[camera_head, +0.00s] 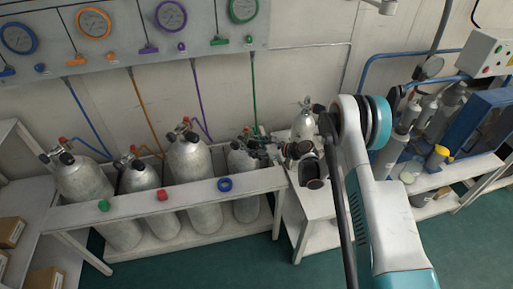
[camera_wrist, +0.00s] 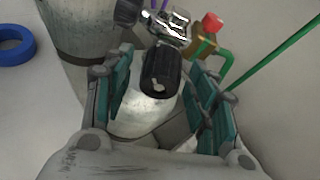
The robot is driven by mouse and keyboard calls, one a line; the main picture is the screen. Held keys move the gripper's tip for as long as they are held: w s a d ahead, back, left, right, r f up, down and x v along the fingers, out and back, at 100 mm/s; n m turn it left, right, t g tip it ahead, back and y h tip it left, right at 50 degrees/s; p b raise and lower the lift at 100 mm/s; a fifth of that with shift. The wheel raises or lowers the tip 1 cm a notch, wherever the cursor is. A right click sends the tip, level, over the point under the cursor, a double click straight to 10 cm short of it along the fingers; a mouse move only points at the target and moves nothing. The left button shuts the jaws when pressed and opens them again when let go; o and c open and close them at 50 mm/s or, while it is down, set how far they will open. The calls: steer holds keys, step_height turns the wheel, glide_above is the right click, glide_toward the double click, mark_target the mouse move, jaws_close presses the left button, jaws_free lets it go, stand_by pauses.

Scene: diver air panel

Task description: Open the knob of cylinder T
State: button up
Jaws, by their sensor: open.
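Several grey cylinders with valves stand in a white rack. No letter is readable, so I cannot tell which is T by label. My gripper (camera_wrist: 162,78) is at the rightmost rack cylinder (camera_head: 245,208), the one by the green hose. In the wrist view its black ribbed knob (camera_wrist: 159,70) sits between my two open teal-padded fingers, with gaps visible on both sides. The chrome valve body (camera_wrist: 166,30) lies just beyond the knob. In the head view my gripper is small and partly hidden beside this valve.
The white rack rail (camera_head: 170,202) carries a green ring, a red one and a blue ring (camera_head: 225,184). A neighbouring cylinder (camera_wrist: 88,35) stands left of my gripper. The green hose (camera_wrist: 272,62) runs close on the right. Gauges line the wall panel above.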

steer(key=c, duration=1)
steer(key=shift+c, duration=0.2)
steer(key=shift+s+a+n+t+h, duration=0.1)
steer(key=shift+n+t+h, duration=0.15)
steer(key=shift+n+t, duration=0.65)
steer(key=shift+s+n+t+h, duration=0.1)
steer(key=shift+n+t+h, duration=0.3)
steer(key=shift+n, duration=0.9)
steer(key=shift+f, duration=0.1)
steer(key=o, duration=1)
steer(key=shift+o, duration=0.2)
steer(key=shift+w, duration=0.1)
